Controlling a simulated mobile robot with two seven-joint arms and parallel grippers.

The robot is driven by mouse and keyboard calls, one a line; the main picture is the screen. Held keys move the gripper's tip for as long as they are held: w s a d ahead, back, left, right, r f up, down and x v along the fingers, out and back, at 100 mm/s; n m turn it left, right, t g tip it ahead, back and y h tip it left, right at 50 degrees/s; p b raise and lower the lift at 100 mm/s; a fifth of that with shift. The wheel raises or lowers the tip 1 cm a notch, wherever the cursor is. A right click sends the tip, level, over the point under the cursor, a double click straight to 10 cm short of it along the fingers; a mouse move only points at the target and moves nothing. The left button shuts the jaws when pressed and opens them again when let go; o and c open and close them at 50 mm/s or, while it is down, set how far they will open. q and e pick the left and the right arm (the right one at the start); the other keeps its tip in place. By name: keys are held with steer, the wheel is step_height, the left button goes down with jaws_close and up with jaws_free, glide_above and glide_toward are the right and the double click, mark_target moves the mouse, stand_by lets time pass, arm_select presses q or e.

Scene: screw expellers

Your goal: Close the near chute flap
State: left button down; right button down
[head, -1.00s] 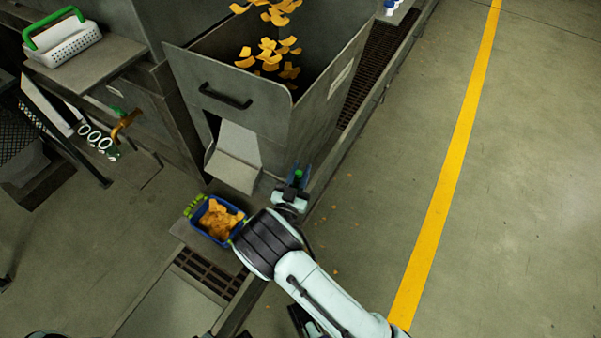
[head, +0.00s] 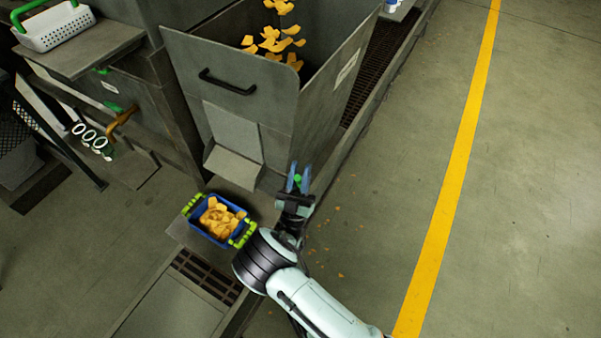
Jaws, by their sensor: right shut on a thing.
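The near chute (head: 233,165) is a pale grey spout low on the front of the grey hopper (head: 245,100). A flat grey plate, apparently its flap (head: 231,130), lies nearly flush with the hopper front above the spout's lip; no dark gap shows beside it. My right gripper (head: 298,179) is at the hopper's lower right corner, right of the chute. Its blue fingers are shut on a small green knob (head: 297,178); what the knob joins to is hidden. My left gripper is out of view.
A blue crate (head: 192,222) with green handles, full of orange flakes, stands below the chute beside my right arm. Flakes fall into the hopper top. A white basket (head: 55,32) stands on the left ledge. The floor at right is mostly clear, with scattered flakes.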

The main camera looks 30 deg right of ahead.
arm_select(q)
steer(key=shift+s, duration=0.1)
arm_select(e)
steer(key=shift+f, duration=0.15)
steer(key=c, duration=1)
jaws_free()
steer(key=shift+s+a, duration=0.1)
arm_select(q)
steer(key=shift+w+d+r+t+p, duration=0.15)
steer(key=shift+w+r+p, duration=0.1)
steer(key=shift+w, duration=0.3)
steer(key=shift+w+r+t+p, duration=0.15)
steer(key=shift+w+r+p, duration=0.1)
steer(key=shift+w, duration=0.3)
arm_select(e)
steer(key=v, duration=1.3)
steer(key=shift+f, duration=0.1)
